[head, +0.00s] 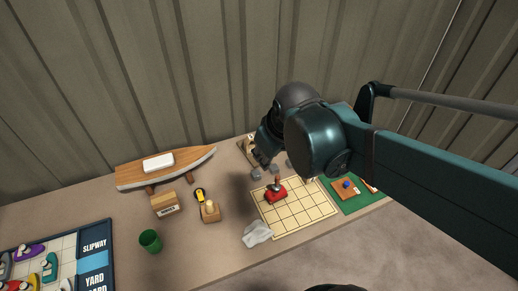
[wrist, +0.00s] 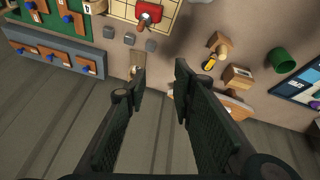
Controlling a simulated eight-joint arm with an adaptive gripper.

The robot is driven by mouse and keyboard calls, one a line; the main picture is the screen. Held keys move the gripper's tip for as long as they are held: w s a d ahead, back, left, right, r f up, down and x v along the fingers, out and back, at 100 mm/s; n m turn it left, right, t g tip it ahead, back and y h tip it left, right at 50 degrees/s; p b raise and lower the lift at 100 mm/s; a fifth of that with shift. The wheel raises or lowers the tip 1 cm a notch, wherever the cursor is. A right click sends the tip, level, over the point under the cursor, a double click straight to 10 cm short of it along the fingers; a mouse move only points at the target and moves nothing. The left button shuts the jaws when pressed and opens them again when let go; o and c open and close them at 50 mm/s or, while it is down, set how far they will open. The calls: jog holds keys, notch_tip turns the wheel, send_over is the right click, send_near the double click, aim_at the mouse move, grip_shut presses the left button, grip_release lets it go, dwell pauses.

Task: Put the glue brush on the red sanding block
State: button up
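A red block (head: 276,193), which looks like the red sanding block, sits on the gridded cream board. A grey-brown upright part stands on its top. The red block also shows in the wrist view (wrist: 149,12), at the top edge. I cannot clearly make out the glue brush; a small pale item (wrist: 133,72) lies on a tan strip by the back wall, beyond my left fingertip, and is too small to name. My gripper (wrist: 158,76) is open, with nothing visible between its fingers. In the head view it hangs over the back of the bench, behind the red block.
Several grey cubes (wrist: 129,38) lie behind the gridded board (head: 299,211). A wooden boat hull (head: 166,171), a wooden box (head: 165,204), a knobbed wooden block (head: 210,212), a green cup (head: 150,241) and a crumpled cloth (head: 256,234) stand left. A green mat (head: 352,205) lies right.

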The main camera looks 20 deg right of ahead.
jog(key=shift+s+a+r+m+t, duration=0.55)
jog(key=shift+s+a+r+m, duration=0.15)
jog(key=shift+s+r+m, duration=0.25)
jog(key=shift+s+a+r+m+t, duration=0.55)
jog(key=shift+s+a+r+m, duration=0.15)
jog(key=shift+s, duration=0.35)
jog(key=shift+f, duration=0.15)
notch_tip(320, 180, down, 5)
jog(key=b, duration=0.5)
